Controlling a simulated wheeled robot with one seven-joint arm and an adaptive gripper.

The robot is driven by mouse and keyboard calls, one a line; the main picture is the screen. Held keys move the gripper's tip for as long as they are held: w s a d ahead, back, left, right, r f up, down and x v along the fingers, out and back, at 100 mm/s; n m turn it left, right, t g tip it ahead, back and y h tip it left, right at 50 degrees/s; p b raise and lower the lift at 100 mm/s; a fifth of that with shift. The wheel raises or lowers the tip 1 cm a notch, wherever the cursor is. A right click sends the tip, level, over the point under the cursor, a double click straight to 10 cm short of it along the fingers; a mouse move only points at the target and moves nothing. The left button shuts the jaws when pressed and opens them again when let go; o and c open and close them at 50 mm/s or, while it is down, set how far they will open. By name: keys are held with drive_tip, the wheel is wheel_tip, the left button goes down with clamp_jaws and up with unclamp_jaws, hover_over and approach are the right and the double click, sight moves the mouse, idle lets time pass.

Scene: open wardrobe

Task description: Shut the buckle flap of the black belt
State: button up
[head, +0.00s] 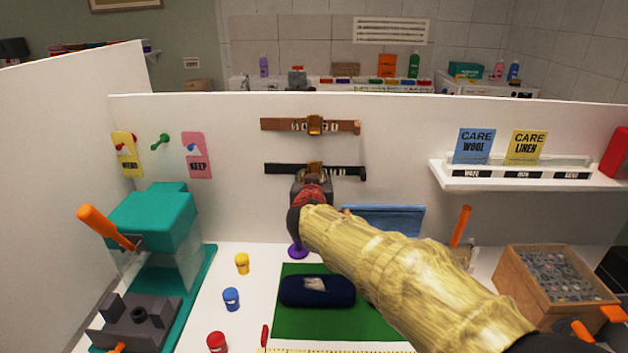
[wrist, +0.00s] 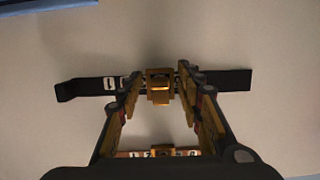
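The black belt (head: 285,170) is fixed level on the upright white panel, below a brown belt. Its gold buckle (head: 315,168) is at its middle, partly hidden by my gripper (head: 312,180) in the head view. The wrist view shows the black belt (wrist: 88,86) across the upper middle and the gold buckle (wrist: 159,86) near the centre. My gripper (wrist: 161,78) is open, with one finger to each side of the buckle. I cannot tell whether the fingertips touch it, or how far the flap stands open.
The brown belt (head: 280,125) with a gold buckle hangs above; it shows at the bottom of the wrist view (wrist: 185,152). A shelf (head: 520,175) with care cards is at right. A teal press (head: 155,220), small pots and a dark blue cushion (head: 318,291) stand below.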

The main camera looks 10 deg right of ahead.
drive_tip(key=v, duration=1.2)
drive_tip(key=shift+w, duration=0.1)
